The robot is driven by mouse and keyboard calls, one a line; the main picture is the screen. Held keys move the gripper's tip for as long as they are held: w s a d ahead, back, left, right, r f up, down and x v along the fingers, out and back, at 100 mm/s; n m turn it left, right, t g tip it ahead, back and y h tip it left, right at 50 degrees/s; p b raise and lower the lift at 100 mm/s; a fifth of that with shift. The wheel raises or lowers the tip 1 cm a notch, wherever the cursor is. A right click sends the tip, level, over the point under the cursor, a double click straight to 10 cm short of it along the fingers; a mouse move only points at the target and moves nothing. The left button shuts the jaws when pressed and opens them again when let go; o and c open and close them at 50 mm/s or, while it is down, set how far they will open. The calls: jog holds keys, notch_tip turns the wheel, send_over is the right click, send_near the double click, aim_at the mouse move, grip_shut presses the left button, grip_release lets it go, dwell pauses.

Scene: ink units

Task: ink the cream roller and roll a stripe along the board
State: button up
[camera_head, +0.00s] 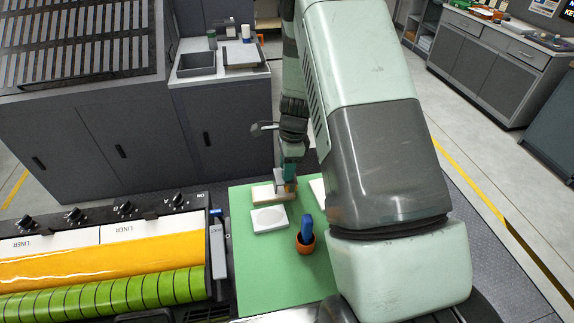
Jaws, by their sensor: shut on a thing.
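My gripper (288,184) points down at the far part of the green mat (249,281). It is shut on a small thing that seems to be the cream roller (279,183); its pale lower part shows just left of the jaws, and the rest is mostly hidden. It is over or touching the right part of a flat cream and tan slab (262,194); I cannot tell which. A white block with a round mark on top (269,219) lies in front of this slab. Another pale flat piece (317,188) shows at right, partly hidden by my arm. I cannot tell which flat piece is the board.
An orange pot (306,246) holding a blue thing (306,228) stands on the mat near my arm. A press with yellow and green rollers (110,290) borders the mat's left side. Grey cabinets with a sink (197,65) stand behind. The mat's front left is clear.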

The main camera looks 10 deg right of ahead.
jog(key=shift+f, duration=0.6)
dwell(0.4)
jog(key=shift+a, duration=0.15)
jog(key=shift+w+a, duration=0.1)
jog(key=shift+a, duration=4.55)
jog(key=shift+d, duration=4.8)
jog(key=shift+r, duration=3.1)
